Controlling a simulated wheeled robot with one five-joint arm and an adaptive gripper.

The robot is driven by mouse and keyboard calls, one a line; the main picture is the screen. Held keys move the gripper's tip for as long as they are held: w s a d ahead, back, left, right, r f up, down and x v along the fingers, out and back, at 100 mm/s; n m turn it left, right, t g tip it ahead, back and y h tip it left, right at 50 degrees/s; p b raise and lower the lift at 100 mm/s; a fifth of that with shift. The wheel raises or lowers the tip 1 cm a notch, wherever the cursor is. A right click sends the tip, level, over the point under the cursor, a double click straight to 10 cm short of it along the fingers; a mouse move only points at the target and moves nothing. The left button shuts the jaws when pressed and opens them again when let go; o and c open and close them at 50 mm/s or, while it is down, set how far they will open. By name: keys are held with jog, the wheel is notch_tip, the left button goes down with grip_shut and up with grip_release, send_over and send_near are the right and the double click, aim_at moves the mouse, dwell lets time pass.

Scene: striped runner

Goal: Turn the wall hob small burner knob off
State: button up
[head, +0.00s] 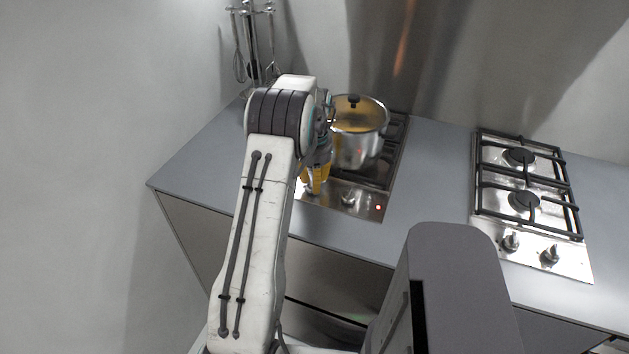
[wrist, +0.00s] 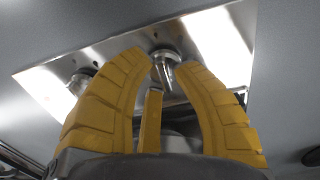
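The wall hob (head: 330,204) is the steel cooktop on the left of the counter, near the side wall. One of its knobs (head: 347,198) shows to the right of my gripper (head: 312,188) in the head view. In the wrist view a silver knob (wrist: 164,62) lies just ahead, in the gap between the tips of my yellow-fingered gripper (wrist: 163,68). The fingers are apart, and I see no clear grip on it. The other knob (wrist: 82,82) is off to the left there. My gripper hides the nearer knob in the head view. A red light (head: 378,207) glows on the panel.
A lidded steel pot (head: 357,140) stands on the wall hob, close beside my gripper. A second hob (head: 530,190) with black grates and two knobs is on the right. Utensils (head: 250,45) hang at the back left. Bare counter (head: 435,170) lies between the hobs.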

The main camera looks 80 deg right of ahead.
jog(key=o, duration=0.3)
notch_tip(320, 180, up, 12)
dwell(0.8)
dwell(0.7)
